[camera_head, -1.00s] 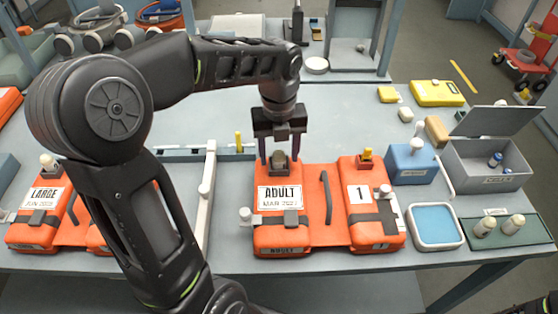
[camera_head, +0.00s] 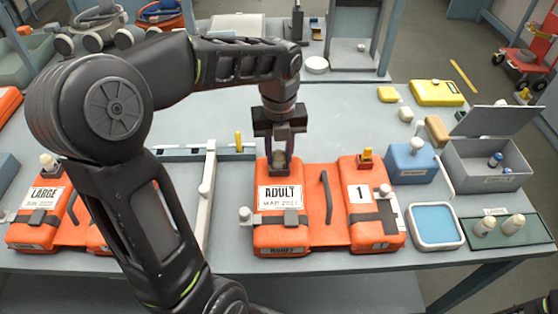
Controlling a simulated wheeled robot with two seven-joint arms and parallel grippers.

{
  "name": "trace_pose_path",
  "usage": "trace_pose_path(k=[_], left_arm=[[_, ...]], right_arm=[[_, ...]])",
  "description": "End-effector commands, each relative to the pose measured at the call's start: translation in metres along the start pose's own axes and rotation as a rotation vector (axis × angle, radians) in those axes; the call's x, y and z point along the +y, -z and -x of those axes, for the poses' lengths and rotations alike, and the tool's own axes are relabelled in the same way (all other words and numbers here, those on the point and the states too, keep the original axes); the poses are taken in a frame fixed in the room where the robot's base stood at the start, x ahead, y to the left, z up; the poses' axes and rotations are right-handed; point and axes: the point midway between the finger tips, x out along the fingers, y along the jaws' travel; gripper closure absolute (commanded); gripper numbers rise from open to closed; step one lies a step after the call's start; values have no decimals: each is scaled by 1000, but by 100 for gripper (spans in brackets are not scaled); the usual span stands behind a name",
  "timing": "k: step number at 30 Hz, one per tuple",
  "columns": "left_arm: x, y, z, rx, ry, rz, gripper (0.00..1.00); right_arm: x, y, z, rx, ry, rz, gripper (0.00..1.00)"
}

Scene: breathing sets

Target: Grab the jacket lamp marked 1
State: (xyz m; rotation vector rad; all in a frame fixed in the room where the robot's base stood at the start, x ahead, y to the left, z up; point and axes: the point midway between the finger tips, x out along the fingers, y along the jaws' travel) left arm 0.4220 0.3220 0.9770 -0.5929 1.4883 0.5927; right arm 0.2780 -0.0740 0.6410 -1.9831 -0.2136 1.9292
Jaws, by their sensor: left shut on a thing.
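An orange life jacket (camera_head: 311,225) lies on the table, its left lobe labelled ADULT and its right lobe marked 1 (camera_head: 358,194). A small grey-beige lamp (camera_head: 279,158) sits in a dark holder at the top of the left lobe. My left gripper (camera_head: 279,152) points down from above and is shut on this lamp, its fingers on either side. The fingers partly hide the lamp, which still appears to be at its holder. My right gripper is not in view.
Another orange jacket labelled LARGE (camera_head: 45,197) lies at left, partly behind my arm. At right are a blue box (camera_head: 412,165), an open grey box (camera_head: 487,178), a blue-lined tray (camera_head: 435,241) and a green tray (camera_head: 484,241).

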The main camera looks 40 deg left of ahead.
Motion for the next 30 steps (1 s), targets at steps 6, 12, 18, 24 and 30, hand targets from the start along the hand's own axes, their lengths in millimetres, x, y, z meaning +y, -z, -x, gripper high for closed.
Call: trace_pose_path(k=[6, 12, 18, 24, 30], left_arm=[[0, 0, 0, 0, 0, 0, 100], [0, 0, 1, -1, 0, 0, 100], [0, -1, 17, -4, 2, 0, 100], [-1, -1, 54, -5, 4, -1, 100], [-1, 0, 92, -2, 2, -1, 100]], right_arm=[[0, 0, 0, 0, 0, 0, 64], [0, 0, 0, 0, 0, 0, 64], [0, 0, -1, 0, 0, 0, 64], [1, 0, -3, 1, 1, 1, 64], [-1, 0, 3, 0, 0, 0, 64]])
